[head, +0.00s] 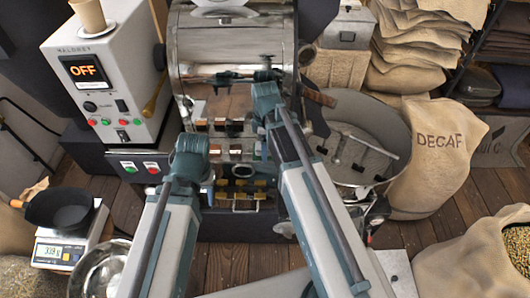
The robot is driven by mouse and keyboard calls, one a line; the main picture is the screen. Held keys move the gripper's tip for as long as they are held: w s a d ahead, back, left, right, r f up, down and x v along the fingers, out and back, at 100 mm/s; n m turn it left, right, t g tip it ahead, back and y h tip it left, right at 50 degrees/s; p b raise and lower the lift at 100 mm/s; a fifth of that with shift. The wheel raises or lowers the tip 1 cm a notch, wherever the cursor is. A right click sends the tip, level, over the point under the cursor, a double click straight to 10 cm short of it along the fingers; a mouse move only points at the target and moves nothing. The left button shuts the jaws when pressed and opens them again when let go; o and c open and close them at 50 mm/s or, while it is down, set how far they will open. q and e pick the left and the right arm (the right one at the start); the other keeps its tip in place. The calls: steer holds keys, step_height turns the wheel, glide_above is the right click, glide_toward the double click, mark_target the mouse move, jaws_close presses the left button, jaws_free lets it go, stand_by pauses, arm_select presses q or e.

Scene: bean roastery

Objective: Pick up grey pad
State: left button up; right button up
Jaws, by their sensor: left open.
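I cannot make out a grey pad for certain in the head view. My left arm comes in from the lower left, and its open gripper (187,115) is near the left front of the steel roaster drum (225,50). I see nothing held in it. My right arm reaches up from the lower right, and its gripper (262,77) is in front of the drum's lower edge. Its fingers are too dark and small to read. Both arms hide part of the rack of small coloured blocks (243,170) below the drum.
A white machine (115,110) with an OFF screen stands at left, with a cup (90,15) on top. A scale (70,240) with a black pan (60,208) is lower left. A round cooling tray (350,110), a DECAF sack (430,165) and folded sacks (420,45) are at right.

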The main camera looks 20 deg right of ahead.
jaws_close()
steer(key=shift+r, duration=0.1)
stand_by(0.3)
